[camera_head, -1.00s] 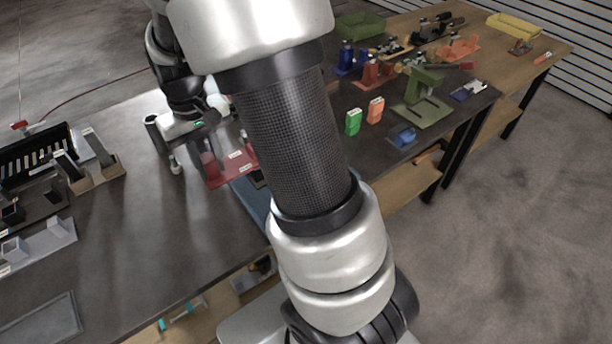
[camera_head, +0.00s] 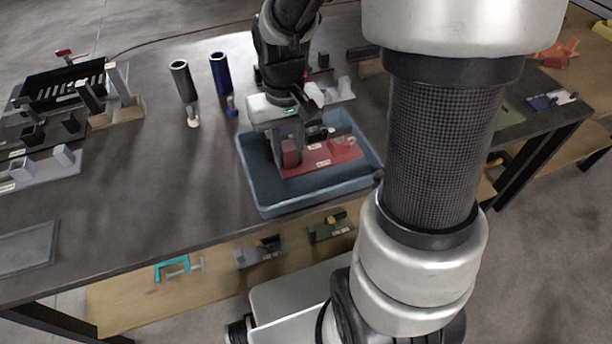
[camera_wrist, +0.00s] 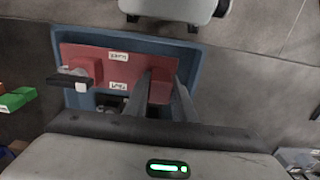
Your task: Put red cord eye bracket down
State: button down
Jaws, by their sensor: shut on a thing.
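The red cord eye bracket (camera_head: 331,157) is a flat red plate with labels and red upright blocks. My gripper (camera_head: 287,157) is shut on a red block at the plate's left end in the head view. The bracket lies within the outline of a blue tray (camera_head: 262,199); whether it touches the tray floor I cannot tell. In the wrist view the red plate (camera_wrist: 118,65) spans the blue tray (camera_wrist: 60,38), with the gripper fingers (camera_wrist: 163,92) at its right block. Part of the tray floor is hidden under the plate.
A dark blue cylinder (camera_head: 220,73) and a dark grey cylinder (camera_head: 183,81) stand behind the tray to the left. Grey fixtures (camera_head: 65,160) and a black rack (camera_head: 62,85) are at the far left. A shelf (camera_head: 110,303) runs below.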

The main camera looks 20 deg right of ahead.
notch_tip(320, 180, down, 10)
jog(key=shift+s+r+b, duration=0.1)
jog(key=shift+b, duration=0.65)
jog(key=shift+f, duration=0.25)
jog(key=c, duration=1.5)
grip_release()
jog(key=shift+r, duration=0.1)
